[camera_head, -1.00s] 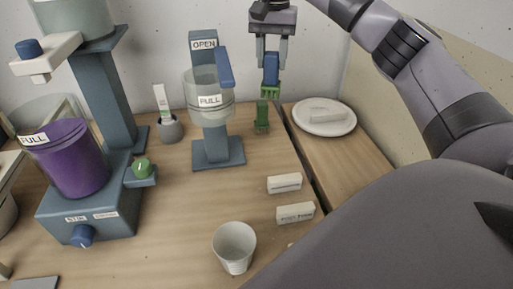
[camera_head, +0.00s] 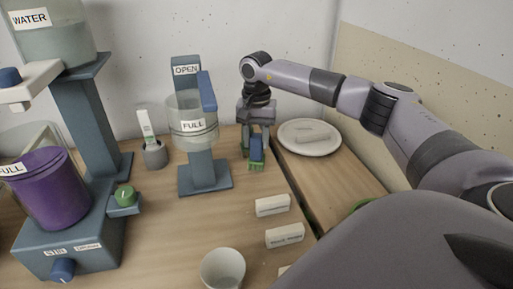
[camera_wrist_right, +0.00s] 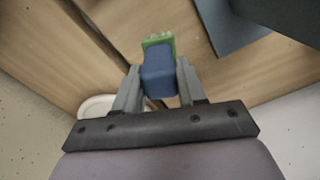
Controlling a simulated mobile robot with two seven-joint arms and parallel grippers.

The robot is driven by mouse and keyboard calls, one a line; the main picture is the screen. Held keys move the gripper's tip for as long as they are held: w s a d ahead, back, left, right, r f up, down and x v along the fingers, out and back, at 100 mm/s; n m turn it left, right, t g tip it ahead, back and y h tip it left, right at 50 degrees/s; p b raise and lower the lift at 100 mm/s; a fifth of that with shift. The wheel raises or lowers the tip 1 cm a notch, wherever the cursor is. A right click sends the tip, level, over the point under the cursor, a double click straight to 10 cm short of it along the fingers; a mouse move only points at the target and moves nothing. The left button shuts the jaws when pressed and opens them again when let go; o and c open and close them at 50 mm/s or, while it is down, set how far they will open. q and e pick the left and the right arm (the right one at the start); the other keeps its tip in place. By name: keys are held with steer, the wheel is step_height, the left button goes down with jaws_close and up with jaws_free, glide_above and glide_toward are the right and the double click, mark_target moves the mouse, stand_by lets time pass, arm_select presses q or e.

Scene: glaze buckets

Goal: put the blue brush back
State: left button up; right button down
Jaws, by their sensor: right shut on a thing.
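The blue brush (camera_head: 256,149) is in my right gripper (camera_head: 256,140), which is shut on it at the back of the wooden table. In the right wrist view the blue block (camera_wrist_right: 158,72) sits between the two fingers, with a green part (camera_wrist_right: 158,43) at its far end. In the head view, green (camera_head: 257,167) shows low around the brush, close to the tabletop. I cannot tell whether this is the brush's own end or a green piece standing there, nor whether they touch. My left gripper is not in view.
A stand with a "FULL" cup (camera_head: 193,125) is just left of the gripper. A white plate (camera_head: 310,150) lies to the right. A grey pot (camera_head: 154,155), white labelled blocks (camera_head: 285,235) and a white cup (camera_head: 223,268) stand around open tabletop.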

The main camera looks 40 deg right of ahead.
mark_target(256, 148)
steer(key=shift+f, duration=1.6)
steer(key=shift+f, duration=0.1)
steer(key=c, duration=0.6)
jaws_free()
steer(key=shift+c, duration=0.2)
step_height(256, 148, up, 12)
steer(key=shift+r, duration=0.15)
